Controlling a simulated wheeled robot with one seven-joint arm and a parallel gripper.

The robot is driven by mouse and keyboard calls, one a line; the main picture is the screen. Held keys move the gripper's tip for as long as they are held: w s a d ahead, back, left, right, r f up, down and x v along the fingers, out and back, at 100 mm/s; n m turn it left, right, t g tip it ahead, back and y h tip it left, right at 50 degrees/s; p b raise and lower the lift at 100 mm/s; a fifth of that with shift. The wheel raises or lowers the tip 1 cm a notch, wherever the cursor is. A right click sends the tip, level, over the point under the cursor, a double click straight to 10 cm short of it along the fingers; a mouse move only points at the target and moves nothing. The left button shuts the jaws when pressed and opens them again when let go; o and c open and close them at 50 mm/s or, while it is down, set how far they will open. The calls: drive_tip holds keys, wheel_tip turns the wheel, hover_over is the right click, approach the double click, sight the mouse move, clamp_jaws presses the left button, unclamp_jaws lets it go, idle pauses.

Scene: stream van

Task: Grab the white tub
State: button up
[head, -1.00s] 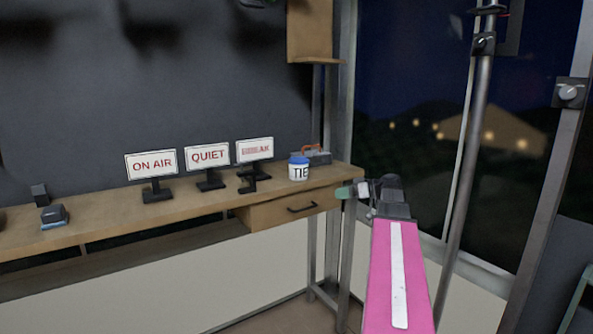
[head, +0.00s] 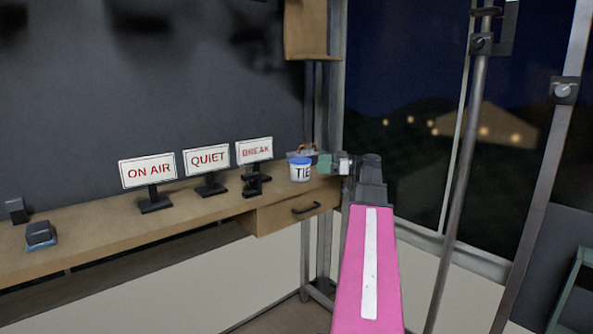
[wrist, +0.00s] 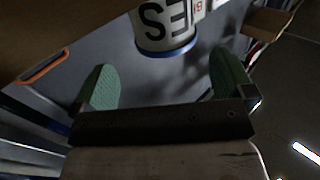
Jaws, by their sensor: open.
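The white tub (head: 300,172) has a blue lid and dark lettering. It stands upright near the right end of the wooden bench. In the wrist view the tub (wrist: 165,22) is at the top centre, upside down in the picture, with its blue lid edge lowest. My gripper (head: 322,163) is just right of the tub in the head view. In the wrist view my gripper (wrist: 165,85) shows two green fingertips, spread wide and empty. The tub lies ahead, roughly between the fingers' lines. I cannot tell whether any finger touches it.
The wooden bench (head: 190,215) carries three signs, with the BREAK sign (head: 254,150) nearest the tub. A small dark stand (head: 252,183) is left of the tub. A grey toolbox with an orange handle (head: 303,149) is behind it. A metal post (head: 335,90) rises behind the bench end.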

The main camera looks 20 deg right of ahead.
sight(301, 165)
drive_tip(key=x, duration=0.3)
drive_tip(key=shift+a, duration=0.2)
drive_tip(key=shift+f+x, duration=0.2)
drive_tip(key=shift+x, duration=1.1)
drive_tip(key=shift+f+x, duration=0.15)
drive_tip(key=shift+x, duration=1.2)
drive_tip(key=shift+s, duration=0.2)
drive_tip(key=c, duration=0.9)
